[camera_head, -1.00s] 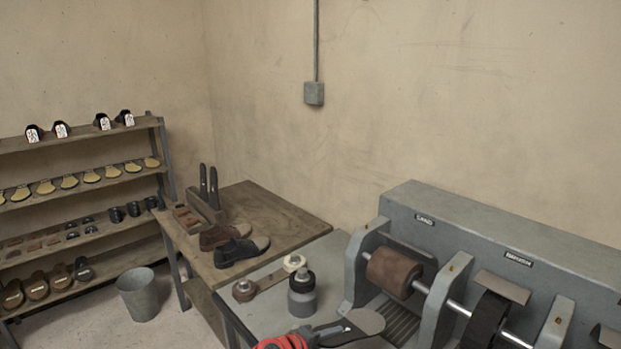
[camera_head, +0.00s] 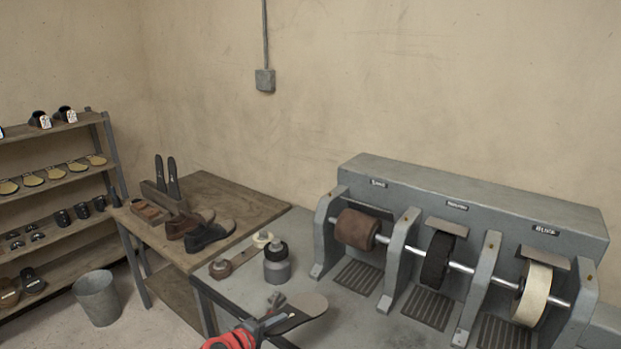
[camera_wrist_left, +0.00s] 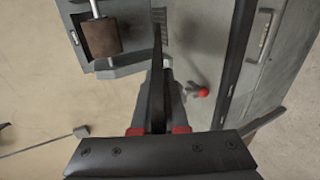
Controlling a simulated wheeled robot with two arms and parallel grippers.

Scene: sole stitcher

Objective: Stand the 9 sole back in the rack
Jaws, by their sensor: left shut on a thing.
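My left gripper (camera_head: 268,322) is shut on a dark sole with a grey-brown face (camera_head: 306,304), held out flat over the front of the grey bench. In the left wrist view the sole (camera_wrist_left: 157,75) shows edge-on as a dark strip between the fingers (camera_wrist_left: 157,128). No number on it can be read. The wooden rack (camera_head: 163,198) stands on the wooden table at the left, away from my gripper. Two dark soles (camera_head: 167,178) stand upright at its back. My right gripper is not in view.
The grey finishing machine (camera_head: 470,195) with several wheels fills the right. Shoes (camera_head: 207,236) stand in front of the rack. A bucket (camera_head: 97,298) and shelves (camera_head: 55,182) are at the left.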

